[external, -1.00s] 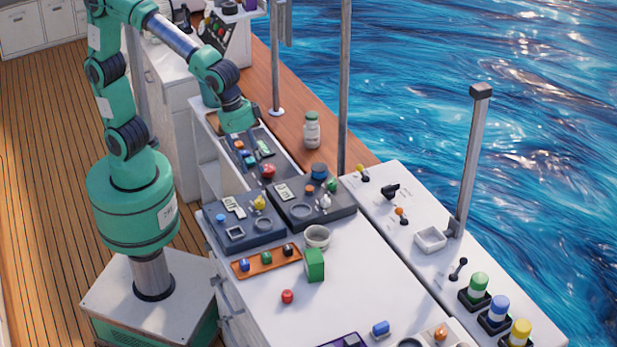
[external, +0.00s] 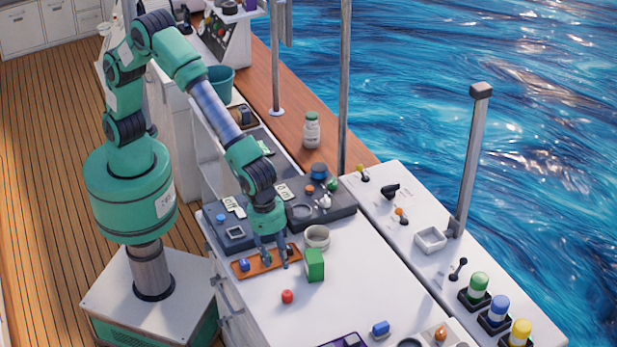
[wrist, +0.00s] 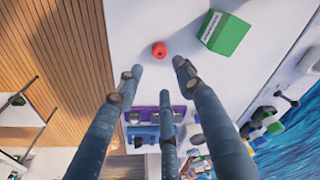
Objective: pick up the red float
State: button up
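The red float (external: 287,296) is a small round red object on the white worktop, in front of the green block. In the wrist view the red float (wrist: 159,50) lies just beyond the fingertips, between the two outer fingers. My gripper (external: 270,258) is over the orange-brown tray in the external view, behind and to the left of the float. In the wrist view the fingers of my gripper (wrist: 156,82) are spread apart with nothing between them.
A green block (external: 315,265) stands close to the float, with a round grey-white cup (external: 316,237) behind it. The orange-brown tray (external: 240,274) holds small coloured pieces, partly hidden by my fingers. A blue piece (external: 380,328) lies near the front.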

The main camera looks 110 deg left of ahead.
jog(key=shift+w+d+f, duration=0.1)
jog(key=shift+d+f, duration=0.3)
jog(key=b, duration=0.1)
send_over(286, 293)
jog(key=s, duration=0.1)
notch_tip(286, 293, down, 8)
jog(key=shift+s+r, duration=0.1)
jog(key=shift+r, duration=0.05)
jog(key=shift+f, duration=0.4)
jog(key=shift+w+f+b, duration=0.2)
jog(key=shift+f, duration=0.65)
jog(key=shift+w+f+b, duration=0.15)
jog(key=shift+w+f, duration=0.05)
jog(key=shift+f, duration=0.7)
jog(key=shift+w+f+b, duration=0.2)
jog(key=shift+f, duration=0.65)
